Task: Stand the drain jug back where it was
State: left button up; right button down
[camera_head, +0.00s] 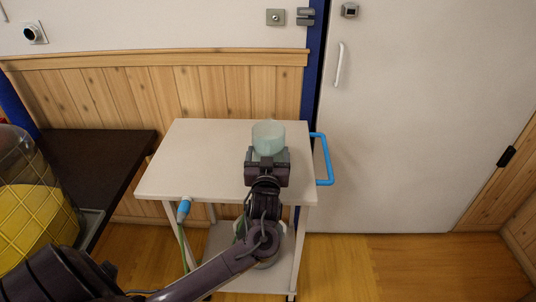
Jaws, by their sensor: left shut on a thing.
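A pale, translucent greenish jug (268,136), which I take to be the drain jug, is over the back right part of a white cart top (190,160). My left gripper (267,155) reaches in from the front and is shut on the jug. The gripper hides the jug's lower front, so I cannot tell whether its base touches the cart top. The jug looks about upright. My right gripper is not in view.
The cart has a blue handle (326,160) on its right and a lower shelf (228,262) partly behind my arm. A blue-ended tap or hose (184,208) hangs at its front left edge. A dark bench (95,160) and a clear jar with yellow contents (35,225) stand left. The cart top's left half is clear.

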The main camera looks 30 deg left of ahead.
pick_arm(q)
jog(key=o, duration=1.6)
jog(key=shift+o, duration=0.5)
jog(key=shift+f, duration=0.2)
jog(key=shift+s+d, duration=0.15)
jog(key=v, duration=0.6)
jog(key=shift+s+d+r, duration=0.1)
jog(key=shift+s, duration=0.15)
jog(key=shift+s+d, duration=0.25)
jog(key=shift+s, duration=0.2)
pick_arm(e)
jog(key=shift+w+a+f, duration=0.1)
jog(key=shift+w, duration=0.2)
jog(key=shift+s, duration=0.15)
